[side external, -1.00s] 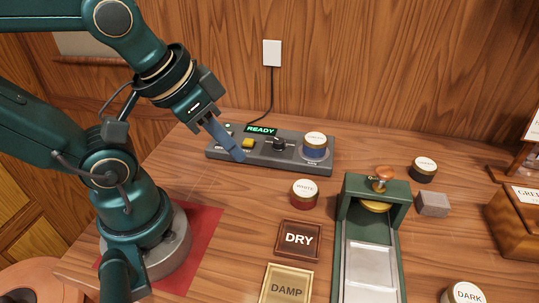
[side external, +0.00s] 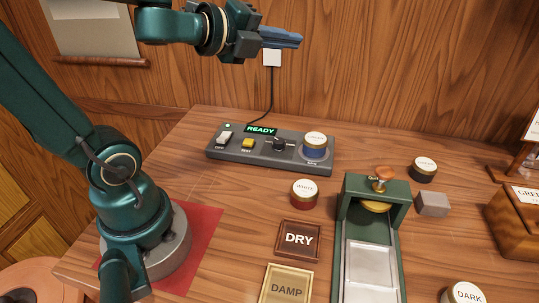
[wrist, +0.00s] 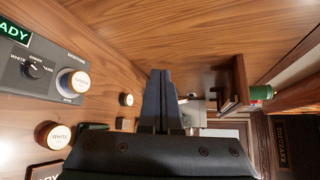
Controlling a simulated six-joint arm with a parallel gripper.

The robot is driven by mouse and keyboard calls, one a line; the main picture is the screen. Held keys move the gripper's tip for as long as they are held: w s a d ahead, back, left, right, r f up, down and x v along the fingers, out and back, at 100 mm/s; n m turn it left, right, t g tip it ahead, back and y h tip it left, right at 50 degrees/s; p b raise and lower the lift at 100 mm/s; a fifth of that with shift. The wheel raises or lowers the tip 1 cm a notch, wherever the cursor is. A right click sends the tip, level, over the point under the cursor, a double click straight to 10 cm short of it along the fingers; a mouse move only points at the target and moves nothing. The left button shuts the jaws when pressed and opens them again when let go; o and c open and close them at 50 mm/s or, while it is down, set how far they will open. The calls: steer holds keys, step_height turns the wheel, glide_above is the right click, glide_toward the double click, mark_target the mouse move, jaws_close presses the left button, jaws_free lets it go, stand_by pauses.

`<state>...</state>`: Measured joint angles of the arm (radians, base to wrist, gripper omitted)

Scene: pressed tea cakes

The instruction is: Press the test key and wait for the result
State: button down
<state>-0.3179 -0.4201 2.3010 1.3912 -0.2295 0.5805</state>
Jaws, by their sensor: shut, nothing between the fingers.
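The grey tester (side external: 262,163) lies on the table near the wall. Its display (side external: 260,130) reads READY in green, and a small green light glows at its left. The yellow test key (side external: 248,143) sits between a white switch (side external: 224,138) and a black knob (side external: 279,144). A blue tin with a white lid (side external: 315,146) stands at its right end. My gripper (side external: 299,40) is shut, empty and level, well above the tester before the wall. In the wrist view its closed fingers (wrist: 161,73) point away; the knob and tin show at left, the key is out of view.
A red tin labelled WHITE (side external: 304,193), the DRY tile (side external: 298,239) and the DAMP tile (side external: 286,287) lie in front of the tester. A green press (side external: 346,224) stands right of them, with a grey block (side external: 432,204) beside it. A wall socket (side external: 272,57) feeds a black cord.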

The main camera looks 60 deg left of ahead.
step_height(320, 180, down, 6)
steer(key=a+m+g+h, duration=0.2)
steer(key=m+g, duration=0.1)
steer(key=m, duration=0.4)
steer(key=g, duration=0.3)
glide_above(244, 143)
step_height(244, 143, down, 6)
steer(key=shift+f, duration=4.35)
steer(key=shift+f, duration=0.1)
steer(key=shift+f, duration=0.3)
